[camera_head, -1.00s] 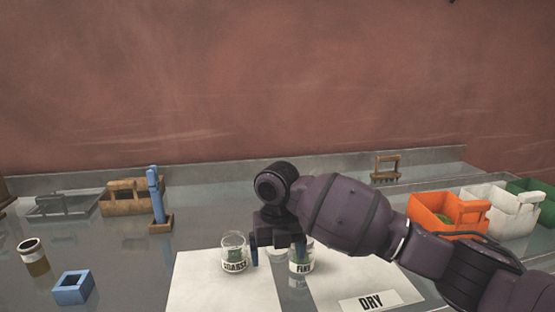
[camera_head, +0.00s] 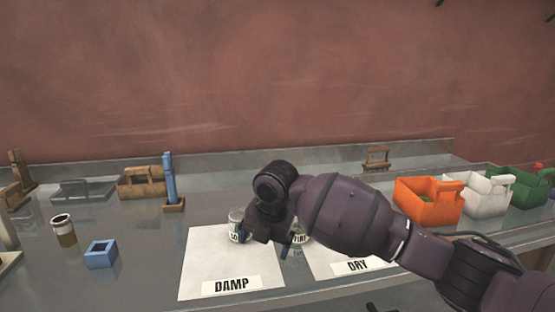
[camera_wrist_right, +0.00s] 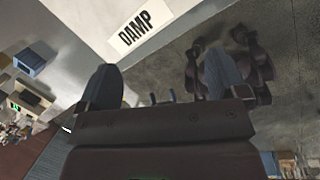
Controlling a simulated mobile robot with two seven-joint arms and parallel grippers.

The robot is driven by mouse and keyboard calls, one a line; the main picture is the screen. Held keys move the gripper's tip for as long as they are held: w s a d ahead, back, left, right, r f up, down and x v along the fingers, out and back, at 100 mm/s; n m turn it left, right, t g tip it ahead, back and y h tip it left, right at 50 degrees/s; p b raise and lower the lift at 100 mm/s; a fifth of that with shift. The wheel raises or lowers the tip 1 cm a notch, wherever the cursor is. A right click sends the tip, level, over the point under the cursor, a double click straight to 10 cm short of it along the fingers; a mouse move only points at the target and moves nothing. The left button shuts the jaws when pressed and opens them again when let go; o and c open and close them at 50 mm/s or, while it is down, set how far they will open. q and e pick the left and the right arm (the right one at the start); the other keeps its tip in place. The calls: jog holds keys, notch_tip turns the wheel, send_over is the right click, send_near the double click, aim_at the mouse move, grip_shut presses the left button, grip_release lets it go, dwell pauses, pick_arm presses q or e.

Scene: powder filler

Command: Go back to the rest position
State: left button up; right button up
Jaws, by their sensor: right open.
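My right gripper (camera_head: 268,243) hangs over the table between the two jars and covers part of both. In the right wrist view its two blue-grey fingers (camera_wrist_right: 162,85) stand apart with nothing between them. A glass jar with a partly hidden label (camera_head: 236,222) stands on the sheet marked DAMP (camera_head: 205,262). A second jar, labelled FINE (camera_head: 300,236), stands by the sheet marked DRY (camera_head: 330,262), partly behind my gripper. The DAMP label (camera_wrist_right: 143,33) also shows in the right wrist view. My left gripper is not in view.
Orange (camera_head: 425,213), white (camera_head: 487,205) and green (camera_head: 522,195) crates stand at the right. At the left are a brown-filled jar (camera_head: 64,233), a blue square holder (camera_head: 101,256), a wooden crate (camera_head: 140,187) and a blue upright tool (camera_head: 170,180). The table's front edge runs below the sheets.

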jog(key=w+a+r+m+t+y, duration=0.3)
jog(key=a+r+m+t+y, duration=0.15)
jog(key=r+m, duration=0.2)
jog(key=s+d+f+m+t, duration=0.5)
jog(key=d+f+m, duration=0.3)
jog(key=d+m, duration=0.2)
jog(key=s+d+f+m+t, duration=0.4)
jog(key=s+d+f+m, duration=0.1)
jog(key=d+f+m, duration=0.5)
jog(key=s+d+f+m+g+h, duration=0.1)
jog(key=s+d+f+h, duration=0.1)
jog(key=s+d+f, duration=0.3)
jog(key=s+d+f+m+g+h, duration=0.2)
jog(key=s+d+f, duration=0.3)
jog(key=s, duration=0.7)
jog(key=s+d+f+m+g+h, duration=0.1)
jog(key=s+d+f+m+h, duration=0.1)
jog(key=s+d+f, duration=0.3)
jog(key=s+f, duration=0.4)
jog(key=shift+s, duration=0.15)
jog(key=shift+f+g+h, duration=0.1)
jog(key=shift+g+h, duration=0.15)
jog(key=shift+a, duration=0.1)
